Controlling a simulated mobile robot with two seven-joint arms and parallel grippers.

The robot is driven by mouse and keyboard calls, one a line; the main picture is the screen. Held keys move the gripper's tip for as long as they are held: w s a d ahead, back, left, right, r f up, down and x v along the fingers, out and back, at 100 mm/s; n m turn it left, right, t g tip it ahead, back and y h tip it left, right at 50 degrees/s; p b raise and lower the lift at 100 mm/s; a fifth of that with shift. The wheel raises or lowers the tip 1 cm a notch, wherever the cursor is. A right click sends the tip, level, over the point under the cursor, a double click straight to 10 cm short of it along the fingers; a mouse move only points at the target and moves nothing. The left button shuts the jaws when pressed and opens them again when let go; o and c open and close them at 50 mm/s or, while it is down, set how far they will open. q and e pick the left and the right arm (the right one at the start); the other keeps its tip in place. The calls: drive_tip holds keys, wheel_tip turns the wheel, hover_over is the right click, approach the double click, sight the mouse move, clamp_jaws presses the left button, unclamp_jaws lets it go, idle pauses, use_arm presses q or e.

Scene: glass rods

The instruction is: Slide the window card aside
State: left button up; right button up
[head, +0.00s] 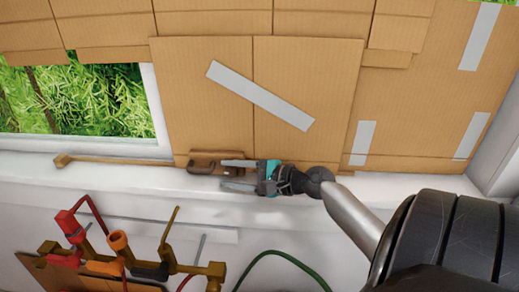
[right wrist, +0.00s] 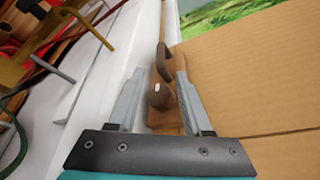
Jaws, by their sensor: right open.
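The window card (head: 205,110) is a brown cardboard panel with a diagonal grey tape strip, standing against the window wall; its plain face also shows in the right wrist view (right wrist: 255,75). A dark brown handle (head: 202,157) on a wooden strip sits at its lower left edge. My right gripper (head: 222,174) is open and points left along the sill at the handle. In the right wrist view, the handle (right wrist: 160,96) lies between the open fingers (right wrist: 160,78), with gaps visible on both sides. My left gripper is not in view.
The uncovered window (head: 75,100) at left shows greenery. A wooden rail (head: 115,160) runs along the white sill left of the handle. Below the sill stand a red clamp (head: 70,224), an orange-topped tool (head: 118,241) and a green hose (head: 280,254). More taped cardboard (head: 420,110) covers the right.

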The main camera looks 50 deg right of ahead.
drive_tip(key=v, duration=0.8)
drive_tip(key=shift+b, duration=0.3)
